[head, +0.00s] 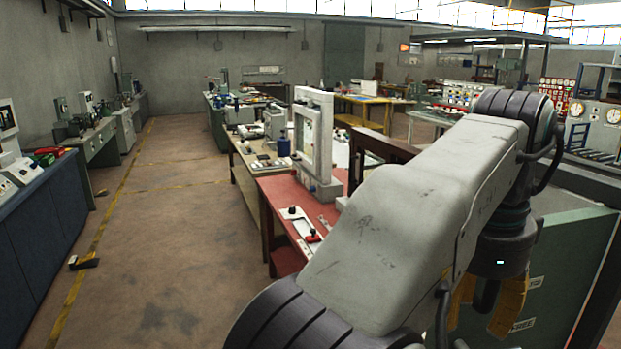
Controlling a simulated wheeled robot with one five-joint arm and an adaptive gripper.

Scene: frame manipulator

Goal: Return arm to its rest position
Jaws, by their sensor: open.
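My arm (425,215) reaches from the bottom middle of the head view up to the right, then bends down at a dark joint. My gripper (478,318) hangs below this joint at the lower right, pointing down. Its yellow fingers are apart, with nothing seen between them. Part of the gripper is hidden behind my arm's pale link. A green panel (560,270) with small white labels stands behind the gripper; I cannot tell the gap between them.
A red-topped table (285,190) with a white framed instrument (313,140) stands left of my arm. A dark blue counter (35,235) lines the left side. The floor (165,240) between is mostly clear, with a small dark object (84,262) near the yellow line.

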